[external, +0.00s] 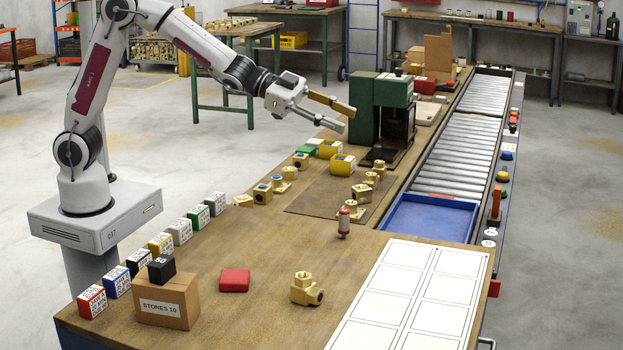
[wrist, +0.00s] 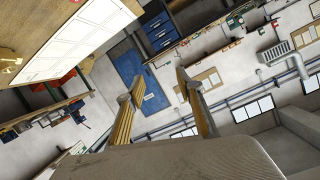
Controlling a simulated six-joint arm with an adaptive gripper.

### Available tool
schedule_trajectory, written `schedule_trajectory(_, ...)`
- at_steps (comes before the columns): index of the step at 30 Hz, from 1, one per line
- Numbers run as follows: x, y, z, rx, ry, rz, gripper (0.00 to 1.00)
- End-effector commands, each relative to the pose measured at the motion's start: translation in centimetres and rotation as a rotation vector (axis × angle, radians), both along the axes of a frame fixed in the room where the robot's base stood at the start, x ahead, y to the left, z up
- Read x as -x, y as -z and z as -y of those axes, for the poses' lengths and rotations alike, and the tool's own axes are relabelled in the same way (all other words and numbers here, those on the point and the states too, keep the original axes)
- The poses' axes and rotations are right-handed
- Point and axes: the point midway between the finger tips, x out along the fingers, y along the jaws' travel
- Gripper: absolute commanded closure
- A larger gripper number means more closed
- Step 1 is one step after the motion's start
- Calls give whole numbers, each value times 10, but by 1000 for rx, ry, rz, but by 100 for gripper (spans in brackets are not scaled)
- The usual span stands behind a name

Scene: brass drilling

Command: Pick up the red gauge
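A small red and white upright piece (external: 343,222), which looks like the red gauge, stands on the wooden bench near the middle in the external view. A flat red block (external: 235,281) lies on the bench farther left and nearer the camera. My gripper (external: 350,117) is raised in the air beside the green drill press, well above and apart from the red and white piece. Its two fingers are spread and nothing is between them. In the wrist view my gripper (wrist: 160,86) is also open and empty; the red and white piece is not identifiable there.
The green drill press (external: 378,105) stands close to my gripper. Brass fittings (external: 307,289) are scattered on the bench. A cardboard box (external: 167,303) with a black cube and a row of coloured blocks are at left. A white panel (external: 415,300) and blue tray (external: 430,218) lie right.

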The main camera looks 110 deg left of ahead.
Motion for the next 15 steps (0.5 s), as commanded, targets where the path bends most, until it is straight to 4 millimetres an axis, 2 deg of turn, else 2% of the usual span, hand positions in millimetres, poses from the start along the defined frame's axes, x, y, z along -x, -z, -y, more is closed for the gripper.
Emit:
schedule_trajectory(6,-25,30,-5,24,98,39,64)
schedule_trajectory(15,-42,76,-5,84,244,85,64)
